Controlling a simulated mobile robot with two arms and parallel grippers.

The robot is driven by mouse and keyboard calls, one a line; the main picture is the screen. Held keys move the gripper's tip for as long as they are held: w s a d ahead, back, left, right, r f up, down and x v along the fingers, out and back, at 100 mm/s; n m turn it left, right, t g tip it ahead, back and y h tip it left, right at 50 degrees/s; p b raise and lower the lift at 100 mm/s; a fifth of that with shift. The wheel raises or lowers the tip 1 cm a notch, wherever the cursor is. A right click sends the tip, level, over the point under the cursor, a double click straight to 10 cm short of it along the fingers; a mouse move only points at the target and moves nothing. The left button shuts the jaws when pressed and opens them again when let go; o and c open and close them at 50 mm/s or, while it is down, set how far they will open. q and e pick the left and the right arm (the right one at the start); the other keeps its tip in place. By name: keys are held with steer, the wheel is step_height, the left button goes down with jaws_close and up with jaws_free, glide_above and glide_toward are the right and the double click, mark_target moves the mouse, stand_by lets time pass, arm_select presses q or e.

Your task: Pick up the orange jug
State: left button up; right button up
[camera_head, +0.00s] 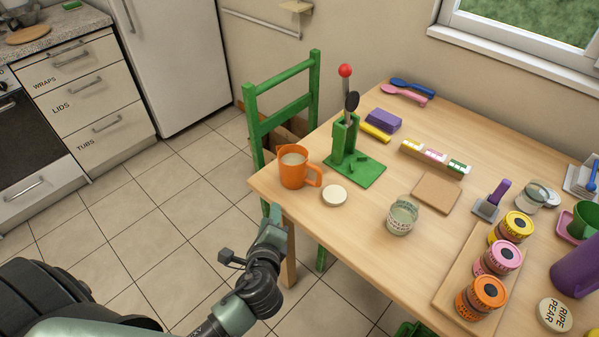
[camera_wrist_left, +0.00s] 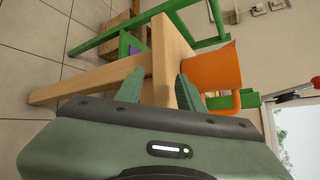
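The orange jug (camera_head: 294,168) stands upright near the table's left corner, with a pale round top and its handle to the right. It also shows in the left wrist view (camera_wrist_left: 213,68), right of my fingers, with its handle toward the camera side. My left gripper (camera_head: 273,217) is just off the table's left edge, nearer the camera than the jug and apart from it. In the left wrist view my left gripper (camera_wrist_left: 160,80) has its two green fingers spread, with no object held; the table edge and leg show beyond them. My right gripper is not in view.
The wooden table (camera_head: 345,225) has a pale round lid (camera_head: 334,195) beside the jug. A green press (camera_head: 352,160) stands behind, right of the jug. A glass jar (camera_head: 402,216) is farther right. A green chair (camera_head: 315,90) stands behind the corner. Open tiled floor lies left.

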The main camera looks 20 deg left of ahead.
mark_target(319, 179)
arm_select(q)
steer(key=w+d+r+m+t+h, duration=0.1)
steer(key=d+m, duration=0.1)
steer(key=m, duration=0.3)
steer(key=w+d+r+m+t+h, duration=0.1)
steer(key=w+d+m+t+h, duration=0.1)
steer(key=m, duration=0.3)
steer(key=w+d+r+m+t+h, duration=0.1)
steer(key=w+d+r+m+t, duration=0.1)
steer(key=d+m, duration=0.2)
steer(key=shift+w+r+m+h, duration=0.1)
steer(key=shift+w+m+h, duration=0.25)
steer(key=shift+m, duration=0.75)
steer(key=w, duration=0.2)
steer(key=w+p, duration=0.1)
steer(key=w, duration=0.4)
steer(key=shift+w+a+r, duration=0.1)
steer(key=shift+w+r, duration=0.15)
steer(key=shift+r, duration=0.05)
steer(key=shift+c, duration=0.4)
jaws_close()
steer(key=shift+r, duration=0.1)
